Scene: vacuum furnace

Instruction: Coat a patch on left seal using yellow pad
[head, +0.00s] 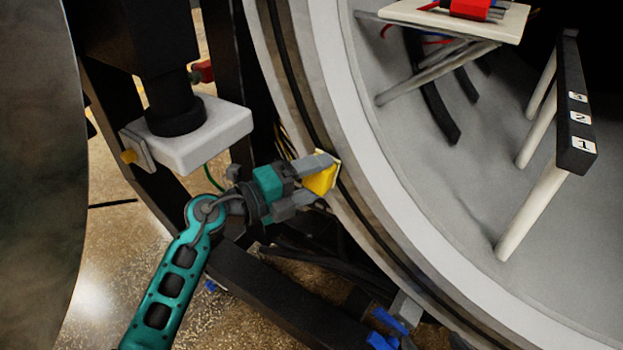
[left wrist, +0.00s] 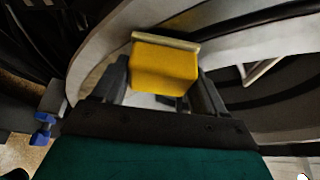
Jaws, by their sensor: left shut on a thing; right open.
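My left gripper (head: 309,182) is shut on the yellow pad (head: 321,180), a small yellow block with a pale strip along its far face. In the left wrist view the yellow pad (left wrist: 165,68) sits between the two fingers (left wrist: 163,90). The seal (head: 290,92) is a dark curved line running along the furnace's round rim. The pad's pale face is at the rim, close to the seal; I cannot tell whether it touches. The pad and fingers hide part of the seal. My right gripper is not in view.
The pale furnace rim (head: 385,165) curves down to the right. Inside are a black bar numbered 1 to 3 (head: 575,110) and a pale shelf (head: 500,25) with a red object. A white block (head: 200,135) stands left of the rim. Blue clamps (head: 390,320) and dark cables lie below.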

